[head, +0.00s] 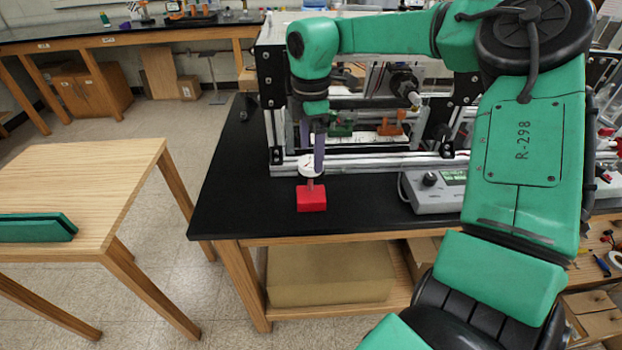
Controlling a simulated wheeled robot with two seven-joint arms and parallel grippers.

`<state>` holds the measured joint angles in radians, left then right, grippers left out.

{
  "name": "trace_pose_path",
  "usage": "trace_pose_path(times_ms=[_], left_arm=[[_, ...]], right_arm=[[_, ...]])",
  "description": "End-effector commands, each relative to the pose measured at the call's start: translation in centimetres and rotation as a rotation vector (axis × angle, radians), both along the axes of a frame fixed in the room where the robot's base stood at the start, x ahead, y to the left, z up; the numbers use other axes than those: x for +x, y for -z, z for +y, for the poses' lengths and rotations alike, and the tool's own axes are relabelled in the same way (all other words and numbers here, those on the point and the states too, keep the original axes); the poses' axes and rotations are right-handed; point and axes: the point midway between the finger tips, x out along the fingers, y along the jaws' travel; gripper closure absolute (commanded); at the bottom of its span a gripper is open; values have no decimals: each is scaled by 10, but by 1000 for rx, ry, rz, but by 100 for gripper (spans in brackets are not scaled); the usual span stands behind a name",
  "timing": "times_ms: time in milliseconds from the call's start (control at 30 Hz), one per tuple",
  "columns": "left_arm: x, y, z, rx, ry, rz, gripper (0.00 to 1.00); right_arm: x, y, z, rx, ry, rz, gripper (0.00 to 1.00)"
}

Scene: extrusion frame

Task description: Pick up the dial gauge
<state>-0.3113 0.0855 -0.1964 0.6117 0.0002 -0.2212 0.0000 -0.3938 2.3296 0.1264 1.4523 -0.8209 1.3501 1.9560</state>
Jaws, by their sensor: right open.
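The dial gauge (311,171) has a round white face and stands upright on a red block (312,199) on the black bench top. My right gripper (312,155) points down over it from above. Its fingers are apart, and the lower ends are at the height of the white face, one in front of its right part. I cannot tell whether the fingers touch the gauge. The upper part of the gauge is partly hidden by the fingers. My left gripper is not in view.
An extrusion frame (380,162) stands on the black bench right behind the gauge. A grey device with a knob and display (432,196) is to its right. The bench top (232,180) is clear to the left. A wooden table (90,165) stands farther left.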

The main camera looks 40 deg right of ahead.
Motion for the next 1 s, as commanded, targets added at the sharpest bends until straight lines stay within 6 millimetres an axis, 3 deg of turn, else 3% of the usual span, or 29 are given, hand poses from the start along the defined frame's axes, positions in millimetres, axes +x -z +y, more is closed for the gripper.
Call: trace_pose_path(times_ms=[167, 300, 500, 767, 1000], left_arm=[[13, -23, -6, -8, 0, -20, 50], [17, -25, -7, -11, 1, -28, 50], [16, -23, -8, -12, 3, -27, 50], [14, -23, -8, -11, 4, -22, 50], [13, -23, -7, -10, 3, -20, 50]], right_arm=[[0, 26, 1, 4, 0, 6, 0], [1, 49, 1, 2, -1, 1, 0], [2, 52, 1, 1, -1, 0, 0], [2, 51, 1, 1, -1, 0, 99], [2, 50, 1, 1, -1, -3, 100]])
